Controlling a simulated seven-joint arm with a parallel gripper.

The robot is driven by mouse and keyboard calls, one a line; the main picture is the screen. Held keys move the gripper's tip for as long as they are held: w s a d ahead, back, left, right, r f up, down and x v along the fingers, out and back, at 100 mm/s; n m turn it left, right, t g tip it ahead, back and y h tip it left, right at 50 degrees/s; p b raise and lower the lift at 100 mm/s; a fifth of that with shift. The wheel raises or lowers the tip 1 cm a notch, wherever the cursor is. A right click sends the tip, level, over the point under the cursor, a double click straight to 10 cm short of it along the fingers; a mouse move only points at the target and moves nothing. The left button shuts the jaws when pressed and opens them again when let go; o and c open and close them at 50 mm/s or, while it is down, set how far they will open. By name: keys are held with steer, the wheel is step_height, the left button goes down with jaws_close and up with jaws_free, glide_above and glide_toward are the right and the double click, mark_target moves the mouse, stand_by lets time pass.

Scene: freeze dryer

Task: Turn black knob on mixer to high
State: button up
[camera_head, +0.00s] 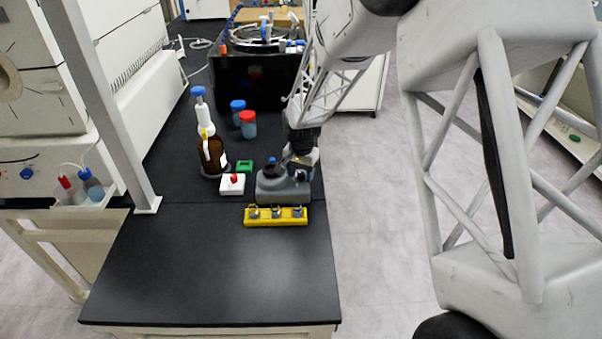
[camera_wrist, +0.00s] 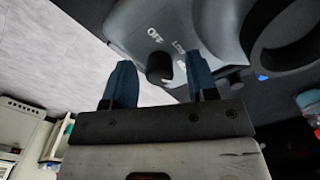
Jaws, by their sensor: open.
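The mixer (camera_head: 270,193) is a grey unit near the right edge of the black bench, and its body also shows in the wrist view (camera_wrist: 205,22). Its black knob (camera_wrist: 160,68) is on the grey face, beside lettering reading OFF and LOW and a third label partly hidden by a finger. My gripper (camera_wrist: 159,60) is open, with a blue finger on each side of the knob in the picture. I cannot tell whether either finger touches it. In the head view my gripper (camera_head: 300,162) is at the mixer's right end, and the knob is not clear there.
A yellow rack (camera_head: 260,223) with metal pieces lies just in front of the mixer. A white block with a red top (camera_head: 232,186), a green block (camera_head: 245,166) and a brown bottle (camera_head: 212,155) stand to its left. The front of the bench is clear.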

mark_target(301, 173)
steer(key=shift+r, duration=0.1)
steer(key=shift+r, duration=3.85)
steer(key=shift+s+d+r, duration=0.25)
steer(key=shift+s+r, duration=0.1)
steer(key=shift+r, duration=0.15)
steer(key=s+d+r+n+t, duration=0.1)
steer(key=s+d+r, duration=0.35)
steer(key=s, duration=0.45)
steer(key=s+d+r+n, duration=0.2)
steer(key=s+d+r, duration=0.3)
steer(key=s, duration=0.5)
steer(key=s+d+r+n+t, duration=0.1)
steer(key=s+d+r, duration=0.2)
steer(key=s+r, duration=0.5)
steer(key=s+d+f+n, duration=0.1)
steer(key=s+d, duration=0.1)
steer(key=s, duration=1)
steer(key=shift+s+d+f+t, duration=0.2)
steer(key=shift+s+f+t, duration=0.1)
steer(key=shift+s, duration=0.1)
